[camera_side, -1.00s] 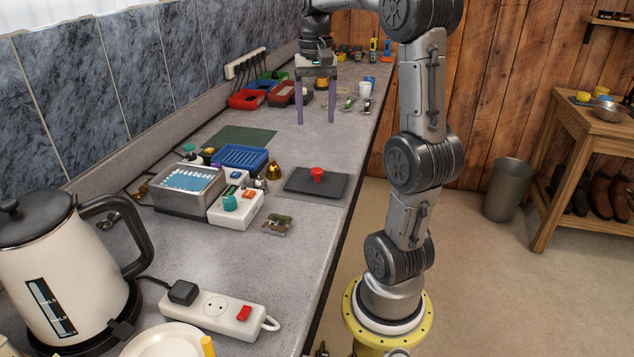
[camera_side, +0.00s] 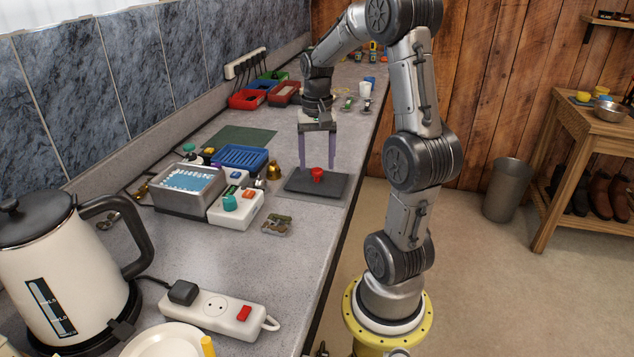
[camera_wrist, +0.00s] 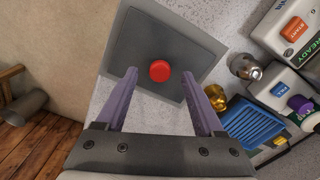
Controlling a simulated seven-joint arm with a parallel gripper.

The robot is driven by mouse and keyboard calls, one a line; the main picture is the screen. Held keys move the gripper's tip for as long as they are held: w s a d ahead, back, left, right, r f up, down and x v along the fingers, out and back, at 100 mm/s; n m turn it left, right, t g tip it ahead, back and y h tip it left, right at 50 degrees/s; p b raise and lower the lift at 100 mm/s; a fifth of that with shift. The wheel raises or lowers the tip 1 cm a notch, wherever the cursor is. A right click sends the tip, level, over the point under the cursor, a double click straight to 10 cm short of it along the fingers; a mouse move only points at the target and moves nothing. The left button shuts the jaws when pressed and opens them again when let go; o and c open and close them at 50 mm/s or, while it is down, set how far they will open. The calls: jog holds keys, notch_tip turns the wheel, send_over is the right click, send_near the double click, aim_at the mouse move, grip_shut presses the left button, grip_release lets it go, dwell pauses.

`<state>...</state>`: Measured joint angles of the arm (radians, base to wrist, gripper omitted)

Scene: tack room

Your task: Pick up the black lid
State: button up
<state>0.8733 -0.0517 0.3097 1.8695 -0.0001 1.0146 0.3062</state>
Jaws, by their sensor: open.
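The black lid (camera_side: 300,183) is a flat dark square plate with a round red knob (camera_side: 317,174) at its middle. It lies on the counter near the front edge. In the wrist view the lid (camera_wrist: 192,42) fills the upper middle, with its knob (camera_wrist: 159,71) between the finger ends. My gripper (camera_side: 317,166) is open, pointing down, with one purple finger on each side of the knob. The fingers appear above the plate; I cannot tell the exact gap. Nothing is held.
Left of the lid stand an open metal bath (camera_side: 164,198), a white device with buttons (camera_side: 247,212), a blue rack (camera_side: 240,157) and a small brass piece (camera_side: 273,170). A small patterned tray (camera_side: 277,225) lies in front. The power strip (camera_side: 218,313) and kettle (camera_side: 75,265) are nearer.

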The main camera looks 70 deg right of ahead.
jog(key=shift+f, duration=0.85)
jog(key=shift+c, duration=0.2)
grip_shut()
